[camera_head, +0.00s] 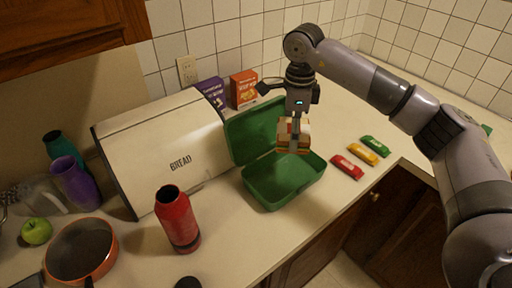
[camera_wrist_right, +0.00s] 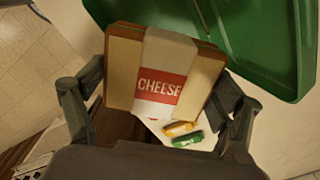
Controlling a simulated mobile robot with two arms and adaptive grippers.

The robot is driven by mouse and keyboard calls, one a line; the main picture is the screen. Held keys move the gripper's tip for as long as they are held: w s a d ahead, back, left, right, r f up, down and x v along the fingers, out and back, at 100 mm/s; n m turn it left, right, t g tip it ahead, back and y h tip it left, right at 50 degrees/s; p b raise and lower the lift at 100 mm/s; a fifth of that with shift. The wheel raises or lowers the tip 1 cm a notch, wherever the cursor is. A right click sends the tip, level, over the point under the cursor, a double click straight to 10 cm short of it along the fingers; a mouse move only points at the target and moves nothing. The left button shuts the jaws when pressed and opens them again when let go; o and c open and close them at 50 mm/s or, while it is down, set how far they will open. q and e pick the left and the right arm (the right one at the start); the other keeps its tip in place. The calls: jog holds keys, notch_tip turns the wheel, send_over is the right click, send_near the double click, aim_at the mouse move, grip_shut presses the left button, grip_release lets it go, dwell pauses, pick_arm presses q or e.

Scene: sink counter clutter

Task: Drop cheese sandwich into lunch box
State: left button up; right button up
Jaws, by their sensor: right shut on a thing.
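The cheese sandwich (camera_head: 293,137) is wrapped in a white band with a red label reading CHEESE. It fills the middle of the right wrist view (camera_wrist_right: 165,75). My right gripper (camera_wrist_right: 158,110) is shut on it, with one finger on each side. The head view shows it held over the open green lunch box (camera_head: 268,196), near the back of the tray. The lid stands open at the back left. The lunch box also shows at the top right of the wrist view (camera_wrist_right: 245,30). The tray's floor is partly hidden. My left gripper is not in view.
Red (camera_head: 347,167), yellow (camera_head: 363,154) and green (camera_head: 375,146) bars lie right of the lunch box. A bread box (camera_head: 165,155) and a red bottle (camera_head: 177,219) stand to its left. An orange box (camera_head: 244,90) and a purple box (camera_head: 211,87) are behind. A pan (camera_head: 82,250) is at far left.

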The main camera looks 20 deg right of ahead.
jog(key=shift+f, duration=0.2)
jog(key=shift+d+f+b, duration=0.15)
jog(key=shift+f+b, duration=0.1)
jog(key=shift+b, duration=0.05)
jog(key=shift+s+d+f+b, duration=0.2)
jog(key=shift+f+b, duration=0.1)
jog(key=shift+f, duration=0.15)
jog(key=shift+s+d+f+b, duration=0.1)
jog(key=shift+d+f+b, duration=0.05)
jog(key=shift+f+b, duration=0.2)
pick_arm(q)
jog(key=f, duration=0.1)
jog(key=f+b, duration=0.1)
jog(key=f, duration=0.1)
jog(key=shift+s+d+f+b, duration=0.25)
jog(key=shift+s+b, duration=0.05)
jog(key=shift+b, duration=0.1)
pick_arm(e)
notch_tip(320, 180, down, 4)
jog(key=shift+w+a+r, duration=0.15)
jog(key=shift+r, duration=0.1)
jog(key=o, duration=1.1)
jog(key=shift+a, duration=0.1)
jog(key=shift+c, duration=0.2)
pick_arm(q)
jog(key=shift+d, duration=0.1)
